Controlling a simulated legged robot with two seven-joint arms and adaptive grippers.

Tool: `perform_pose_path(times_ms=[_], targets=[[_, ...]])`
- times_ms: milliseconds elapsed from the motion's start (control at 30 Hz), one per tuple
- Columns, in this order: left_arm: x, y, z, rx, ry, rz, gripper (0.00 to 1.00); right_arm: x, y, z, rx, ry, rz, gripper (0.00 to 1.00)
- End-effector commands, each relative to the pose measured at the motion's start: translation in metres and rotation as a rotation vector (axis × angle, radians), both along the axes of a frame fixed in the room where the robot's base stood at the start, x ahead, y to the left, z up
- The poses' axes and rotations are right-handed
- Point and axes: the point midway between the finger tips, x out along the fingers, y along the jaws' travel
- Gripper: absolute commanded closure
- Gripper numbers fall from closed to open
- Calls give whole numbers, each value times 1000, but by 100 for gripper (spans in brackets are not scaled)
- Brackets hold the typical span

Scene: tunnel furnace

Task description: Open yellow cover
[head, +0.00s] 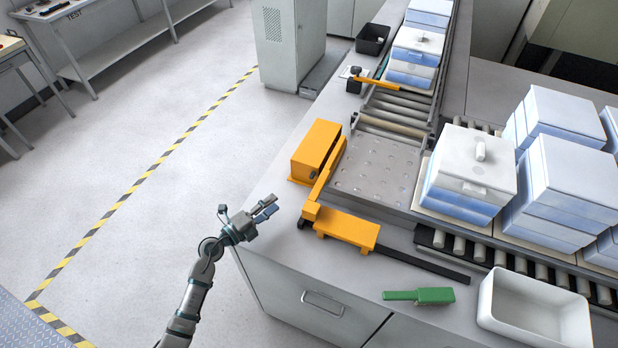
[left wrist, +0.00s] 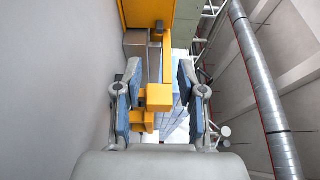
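The yellow cover (head: 316,150) is a box-like yellow-orange housing on the bench, left of a perforated metal plate. A yellow arm runs along its right side to a yellow block (head: 347,229) in front. My left gripper (head: 262,208) is in front and left of the cover, near the bench's left edge, apart from it and empty. In the left wrist view, its two blue-padded fingers (left wrist: 158,92) are spread apart, with yellow parts beyond and between them. A large yellow surface (left wrist: 148,12) shows at the top there. My right gripper is not in view.
White lidded boxes (head: 470,165) stand on the roller conveyor to the right. A black bin (head: 372,39) is at the back.

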Motion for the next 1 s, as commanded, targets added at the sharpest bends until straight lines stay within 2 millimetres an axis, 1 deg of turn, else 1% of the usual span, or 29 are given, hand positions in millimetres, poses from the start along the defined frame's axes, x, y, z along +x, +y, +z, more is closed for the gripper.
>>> perform_pose_path(times_ms=[33,100,167,233,300,333,433,600,700,1000], targets=[[10,-11,1,-2,-2,-1,60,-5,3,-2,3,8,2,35],[22,-27,1,1,-1,-2,60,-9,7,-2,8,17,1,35],[33,-39,1,3,-1,-1,60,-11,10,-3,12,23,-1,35],[45,-55,1,6,-2,-3,60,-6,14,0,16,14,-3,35],[56,-68,1,8,-1,-2,60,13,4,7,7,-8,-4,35],[61,-73,1,10,-1,-3,60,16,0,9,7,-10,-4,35],[75,-87,0,9,-2,-3,60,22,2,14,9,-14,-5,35],[93,-99,0,4,0,-1,60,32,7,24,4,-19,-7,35],[98,-101,0,2,-1,-1,60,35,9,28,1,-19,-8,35],[101,-108,1,7,-1,-1,60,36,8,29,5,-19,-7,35]])
